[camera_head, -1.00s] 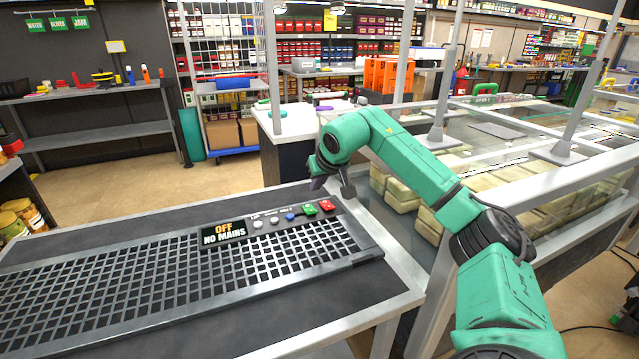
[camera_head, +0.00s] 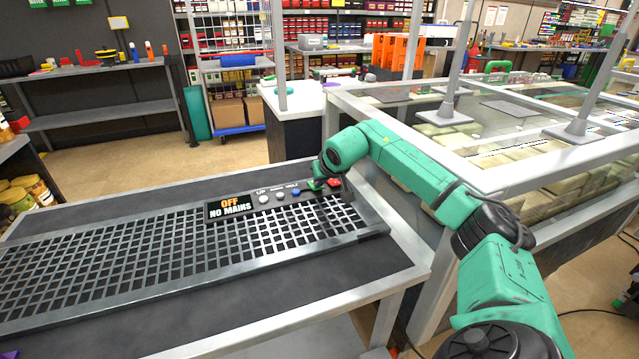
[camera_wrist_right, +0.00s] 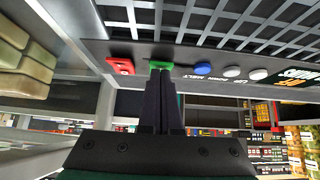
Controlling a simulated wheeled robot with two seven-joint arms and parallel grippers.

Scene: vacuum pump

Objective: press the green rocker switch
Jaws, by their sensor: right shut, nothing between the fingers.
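The green rocker switch (camera_head: 314,184) is on the control strip behind the black grille, between a blue button and a red switch, partly hidden by my arm. In the right wrist view the green switch (camera_wrist_right: 160,65) shows at the tips of my shut right gripper (camera_wrist_right: 162,82). The fingertips look to be at or touching it; I cannot tell whether it is pressed in. In the head view the right gripper (camera_head: 325,188) is small and dark over the right end of the strip. My left gripper is not in view.
The red switch (camera_wrist_right: 120,65) and blue button (camera_wrist_right: 202,68) sit close on either side. White buttons lie farther along. The display (camera_head: 229,207) reads "OFF NO MAINS". A glass-topped case (camera_head: 480,180) stands to the right.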

